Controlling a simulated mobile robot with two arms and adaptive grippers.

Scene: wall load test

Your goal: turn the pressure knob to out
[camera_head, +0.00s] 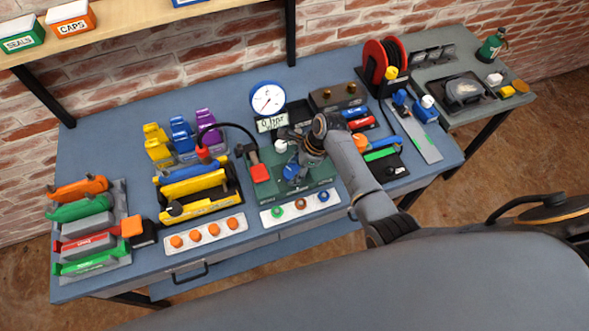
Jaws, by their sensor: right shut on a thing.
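The green test board (324,178) lies on the blue bench below the pressure gauge (267,98), a white dial with a blue rim. A small label (271,123) under the gauge appears to read 0 bar. My right gripper (293,163) reaches over the board from the right and points down. It is shut on a blue knob (291,172), which I take to be the pressure knob; the fingers partly hide it, and its pointer and markings cannot be read. A white knob (280,146) sits just left of the gripper. My left gripper is not in view.
A red block (260,173) with a black hose stands at the board's left. Strips of orange knobs (196,236) and coloured rings (300,204) lie in front. Tool racks fill the left; a red reel (384,60) stands back right. Bare bench shows at back left (110,130).

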